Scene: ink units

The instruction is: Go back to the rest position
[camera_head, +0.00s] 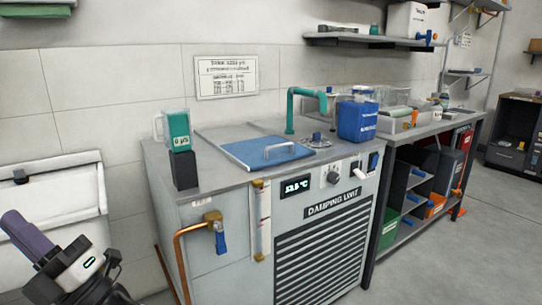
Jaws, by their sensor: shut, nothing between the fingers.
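My gripper (108,268) is at the lower left corner of the head view, with black parts and a white body. It is shut, with nothing held in it. It is in front of a white panel and to the left of the grey damping unit (200,235), apart from it in the picture. The lower part of my arm is cut off by the frame edge.
The damping unit bears a blue lid (265,152), a green-and-white jug (178,130) on a black block, and a blue container (357,120). A copper pipe (181,250) juts from its left side.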

